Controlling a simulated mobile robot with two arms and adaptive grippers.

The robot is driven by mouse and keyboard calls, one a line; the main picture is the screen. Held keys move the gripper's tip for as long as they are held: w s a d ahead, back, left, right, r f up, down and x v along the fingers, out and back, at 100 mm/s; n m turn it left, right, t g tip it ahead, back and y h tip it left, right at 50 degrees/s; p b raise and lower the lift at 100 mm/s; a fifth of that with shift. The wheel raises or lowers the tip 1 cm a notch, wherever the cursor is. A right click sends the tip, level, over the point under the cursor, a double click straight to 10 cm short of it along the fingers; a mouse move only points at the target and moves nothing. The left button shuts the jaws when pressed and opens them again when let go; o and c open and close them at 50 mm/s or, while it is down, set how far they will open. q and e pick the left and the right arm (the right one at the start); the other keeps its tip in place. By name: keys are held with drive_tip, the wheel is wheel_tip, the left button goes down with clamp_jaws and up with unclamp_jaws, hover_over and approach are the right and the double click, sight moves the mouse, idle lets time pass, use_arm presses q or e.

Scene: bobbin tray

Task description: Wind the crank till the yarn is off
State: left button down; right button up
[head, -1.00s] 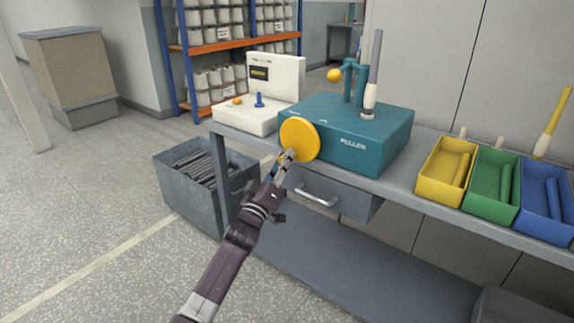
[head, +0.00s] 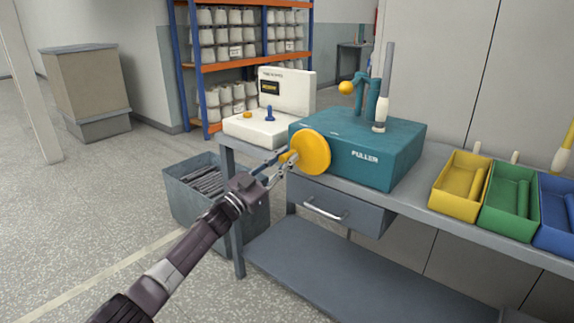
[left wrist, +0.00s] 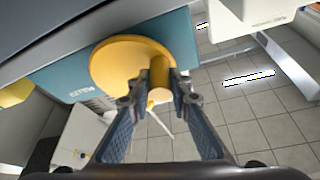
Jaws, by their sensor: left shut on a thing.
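The teal puller (head: 400,160) stands on the bench, with a yellow crank disc (head: 314,152) on its left side. My left gripper (head: 284,161) is shut on the crank's yellow handle, at the left of the disc. In the left wrist view the handle (left wrist: 159,75) stands between the two fingers (left wrist: 159,92), in front of the disc (left wrist: 115,62). On top of the puller an upright grey bobbin (head: 387,70) has white yarn (head: 380,114) around its lower part. A teal clamp arm with a yellow ball (head: 346,88) stands beside it. My right gripper is not in view.
A white device (head: 285,100) with a blue lever stands left of the puller. Yellow (head: 450,204), green (head: 493,222) and blue (head: 545,238) trays line the bench to the right. A grey bin (head: 185,205) of dark tubes stands on the floor, behind my left arm.

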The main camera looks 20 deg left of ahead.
sight(302, 139)
use_arm(q)
drive_tip(key=m, duration=0.1)
drive_tip(key=r+m+g+h, duration=0.1)
drive_tip(key=m, duration=0.1)
drive_tip(key=r+m+h, duration=0.1)
drive_tip(key=m, duration=0.1)
drive_tip(key=shift+a+g+p, duration=0.2)
drive_tip(key=shift+g+p, duration=0.1)
drive_tip(key=shift+g, duration=0.1)
drive_tip(key=m, duration=0.1)
drive_tip(key=r+m+g+p, duration=0.1)
drive_tip(key=m, duration=0.2)
drive_tip(key=shift+d+r+m+g+h, duration=0.15)
drive_tip(key=shift+r+m+g+h, duration=0.15)
drive_tip(key=shift+m+g, duration=0.1)
drive_tip(key=m+p, duration=0.1)
drive_tip(key=m, duration=0.1)
drive_tip(key=r+m+g+p, duration=0.1)
drive_tip(key=shift+s+d+m+g+p, duration=0.15)
drive_tip(key=shift+d+m+g+p, duration=0.15)
drive_tip(key=shift+d+m, duration=0.1)
drive_tip(key=shift+m, duration=0.3)
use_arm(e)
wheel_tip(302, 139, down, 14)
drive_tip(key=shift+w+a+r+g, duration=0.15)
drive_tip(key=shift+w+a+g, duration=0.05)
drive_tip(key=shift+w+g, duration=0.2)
use_arm(q)
drive_tip(key=shift+d, duration=0.1)
